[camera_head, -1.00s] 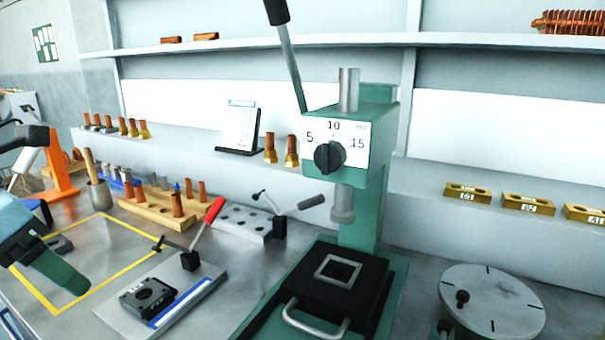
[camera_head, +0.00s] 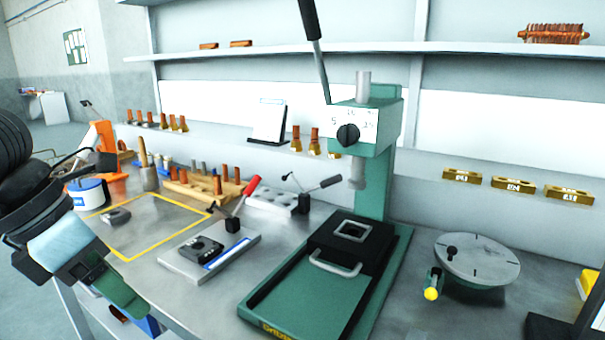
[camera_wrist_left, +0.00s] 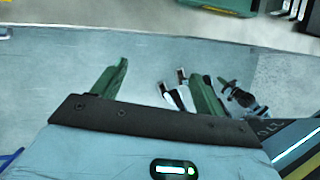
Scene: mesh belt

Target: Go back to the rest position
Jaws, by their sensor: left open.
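My left arm comes in from the left edge in the head view. Its blue-grey gripper with green fingers (camera_head: 125,300) hangs at the bench's front left, pointing down to the right. In the left wrist view the two green fingers (camera_wrist_left: 157,88) stand wide apart with nothing held between them. My right gripper is not in view.
A yellow-outlined area (camera_head: 150,249) holds a small dark block. A plate with a red-handled clamp (camera_head: 225,250), a green press (camera_head: 375,190) and a round indexing plate (camera_head: 477,258) stand on the bench. The grey floor (camera_head: 20,290) is open at far left.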

